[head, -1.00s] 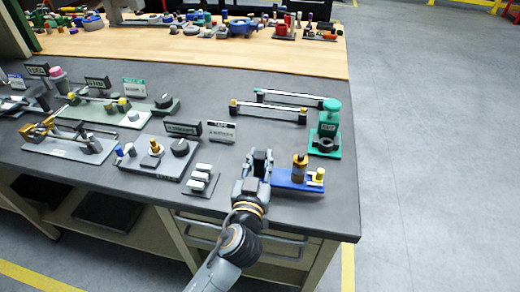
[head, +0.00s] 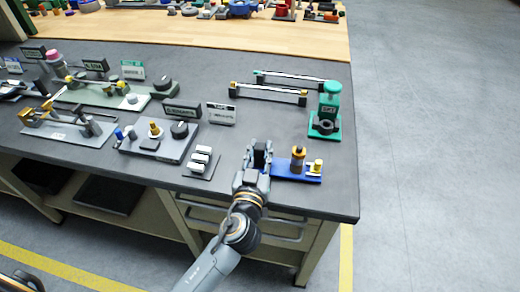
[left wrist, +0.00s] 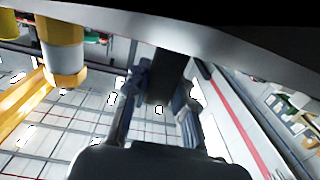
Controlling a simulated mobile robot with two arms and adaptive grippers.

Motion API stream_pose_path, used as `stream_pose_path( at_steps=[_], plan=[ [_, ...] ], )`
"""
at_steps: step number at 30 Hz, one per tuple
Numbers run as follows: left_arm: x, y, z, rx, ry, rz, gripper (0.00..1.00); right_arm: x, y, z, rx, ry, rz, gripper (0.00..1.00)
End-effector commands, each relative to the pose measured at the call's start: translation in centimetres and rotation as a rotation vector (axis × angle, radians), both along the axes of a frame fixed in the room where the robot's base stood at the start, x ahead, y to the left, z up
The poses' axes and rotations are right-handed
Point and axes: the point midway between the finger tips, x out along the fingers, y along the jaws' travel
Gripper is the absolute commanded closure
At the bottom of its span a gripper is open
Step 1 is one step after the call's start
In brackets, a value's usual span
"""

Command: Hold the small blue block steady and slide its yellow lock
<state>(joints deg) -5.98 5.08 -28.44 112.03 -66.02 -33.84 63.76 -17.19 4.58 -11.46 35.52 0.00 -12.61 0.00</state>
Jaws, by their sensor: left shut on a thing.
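The small blue block (head: 291,175) lies flat near the front right edge of the grey bench. A brass and dark cylinder (head: 298,158) stands on it, with a small yellow part (head: 317,166), seemingly the lock, at its right end. My left gripper (head: 259,155) is at the block's left end, shut on a dark upright piece there. In the left wrist view this dark piece (left wrist: 159,88) sits between my left fingers. A yellow-and-grey cylinder (left wrist: 63,50) shows at upper left there. My right gripper is not in view.
A green press (head: 325,120) stands behind the block on the right. The bench's right edge is close, with open floor beyond.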

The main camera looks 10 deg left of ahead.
Motion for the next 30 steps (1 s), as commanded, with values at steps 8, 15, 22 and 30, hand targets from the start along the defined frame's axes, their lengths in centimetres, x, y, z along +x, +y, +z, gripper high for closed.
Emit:
stream_pose_path(
  at_steps=[8,15,22,30],
  plan=[
    [0.03,-0.02,-0.09,-0.003,-0.004,0.000,1.00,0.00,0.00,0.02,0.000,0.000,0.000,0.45],
    [0.05,0.01,-0.43,-0.004,-0.004,0.001,1.00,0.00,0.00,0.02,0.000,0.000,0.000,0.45],
    [0.05,0.01,-0.53,-0.003,-0.004,0.001,1.00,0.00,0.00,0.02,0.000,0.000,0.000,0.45],
    [0.02,-0.01,-0.78,-0.003,-0.002,0.001,1.00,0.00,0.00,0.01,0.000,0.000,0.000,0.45]
  ],
)
